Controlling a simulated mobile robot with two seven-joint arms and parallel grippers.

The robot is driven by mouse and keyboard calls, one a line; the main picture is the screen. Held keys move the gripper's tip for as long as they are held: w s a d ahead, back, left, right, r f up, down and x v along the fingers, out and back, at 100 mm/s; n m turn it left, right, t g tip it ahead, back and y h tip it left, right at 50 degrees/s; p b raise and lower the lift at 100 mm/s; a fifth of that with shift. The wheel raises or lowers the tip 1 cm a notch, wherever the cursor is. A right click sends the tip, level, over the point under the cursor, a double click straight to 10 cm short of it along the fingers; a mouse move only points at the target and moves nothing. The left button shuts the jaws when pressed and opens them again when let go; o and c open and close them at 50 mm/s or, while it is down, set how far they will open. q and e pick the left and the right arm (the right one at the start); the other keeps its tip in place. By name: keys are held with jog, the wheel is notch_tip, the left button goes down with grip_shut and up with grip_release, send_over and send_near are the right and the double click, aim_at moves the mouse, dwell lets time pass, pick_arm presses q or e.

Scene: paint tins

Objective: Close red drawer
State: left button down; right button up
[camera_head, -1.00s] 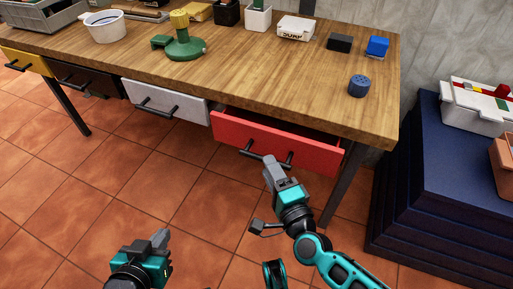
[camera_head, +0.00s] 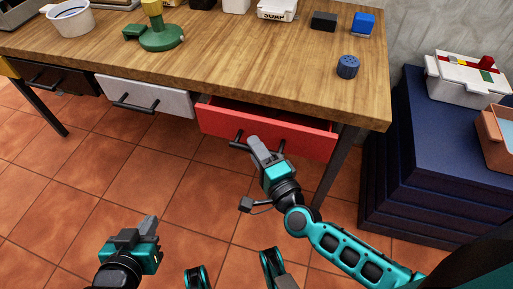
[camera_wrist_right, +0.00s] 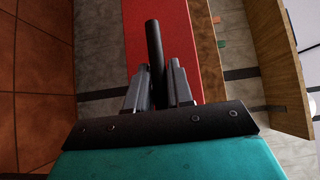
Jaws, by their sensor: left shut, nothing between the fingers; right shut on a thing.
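The red drawer (camera_head: 300,141) is partly open under the right part of the wooden table, with a dark gap above its front. Its black bar handle (camera_head: 238,145) shows on the front. My right gripper (camera_head: 257,150) is shut on this handle. In the right wrist view, the dark handle bar (camera_wrist_right: 154,45) runs up from between the fingers (camera_wrist_right: 158,85), in front of the red drawer front (camera_wrist_right: 185,35). The fingers hide part of the bar. My left gripper (camera_head: 150,228) is shut and empty, low over the floor at the left.
A white drawer (camera_head: 150,97) and a dark drawer (camera_head: 50,78) to the left look shut. The table top (camera_head: 260,60) holds a green stand (camera_head: 160,38), a blue knob-like object (camera_head: 348,67) and several containers. Dark blue steps (camera_head: 415,150) stand at the right. Tiled floor lies clear below.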

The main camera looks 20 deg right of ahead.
grip_shut()
jog(key=w+d, duration=0.1)
jog(key=w, duration=0.1)
jog(key=shift+w+d, duration=0.35)
jog(key=shift+w, duration=0.05)
jog(key=shift+w+d, duration=0.1)
jog(key=shift+w, duration=0.05)
jog(key=o, duration=0.6)
grip_release()
jog(key=p, duration=0.1)
send_near(258, 134)
jog(key=s, duration=0.4)
jog(key=shift+s+d+f, duration=0.15)
jog(key=shift+d, duration=0.25)
